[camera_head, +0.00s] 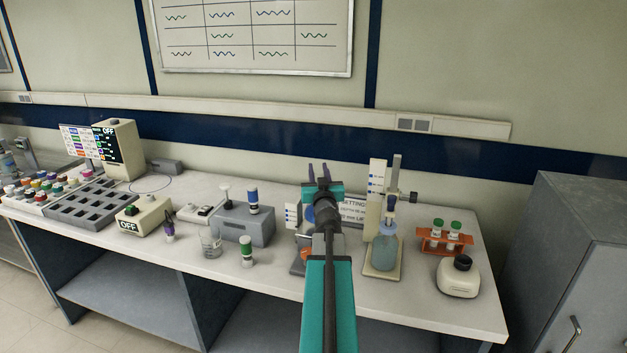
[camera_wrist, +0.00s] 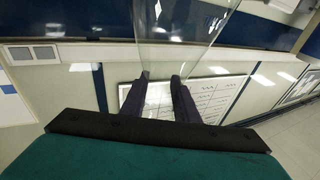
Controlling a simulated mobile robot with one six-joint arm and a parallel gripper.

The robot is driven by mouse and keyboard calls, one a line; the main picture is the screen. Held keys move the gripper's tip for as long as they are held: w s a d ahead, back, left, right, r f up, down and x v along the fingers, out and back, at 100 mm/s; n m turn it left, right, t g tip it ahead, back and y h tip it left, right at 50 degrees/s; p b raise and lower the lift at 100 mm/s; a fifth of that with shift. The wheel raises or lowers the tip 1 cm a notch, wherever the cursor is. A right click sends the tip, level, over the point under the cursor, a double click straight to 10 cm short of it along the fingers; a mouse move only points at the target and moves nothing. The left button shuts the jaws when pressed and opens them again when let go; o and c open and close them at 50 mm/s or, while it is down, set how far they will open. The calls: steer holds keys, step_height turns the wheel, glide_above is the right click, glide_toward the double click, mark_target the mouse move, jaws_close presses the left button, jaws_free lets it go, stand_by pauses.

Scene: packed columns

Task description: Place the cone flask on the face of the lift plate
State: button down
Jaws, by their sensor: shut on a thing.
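My gripper (camera_head: 318,172) is raised over the bench, with its fingers pointing up and away in the head view. In the wrist view my gripper (camera_wrist: 162,78) is shut on a clear glass thing that widens beyond the fingertips, like the cone flask (camera_wrist: 185,30). The flask's glass is too clear to make out in the head view. The lift plate is mostly hidden behind my arm. A grey base (camera_head: 298,268) with an orange part shows just left of the arm, and a sign (camera_head: 353,210) ending in "LIFT" stands behind it.
A stand holding a bottle of blue-green liquid (camera_head: 384,254) is close right of my arm. An orange tube rack (camera_head: 445,240) and a white bottle (camera_head: 458,278) stand farther right. A grey block (camera_head: 243,225), a beaker (camera_head: 211,245) and a capped vial (camera_head: 246,252) are left.

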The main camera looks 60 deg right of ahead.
steer(key=shift+w+a, duration=0.15)
steer(key=shift+f, duration=0.15)
step_height(320, 180, down, 3)
steer(key=b, duration=0.3)
steer(key=shift+f+b, duration=0.1)
steer(key=shift+b, duration=0.45)
steer(key=shift+w, duration=0.1)
steer(key=shift+a, duration=0.1)
steer(key=shift+f, duration=0.15)
steer(key=c, duration=1.4)
jaws_free()
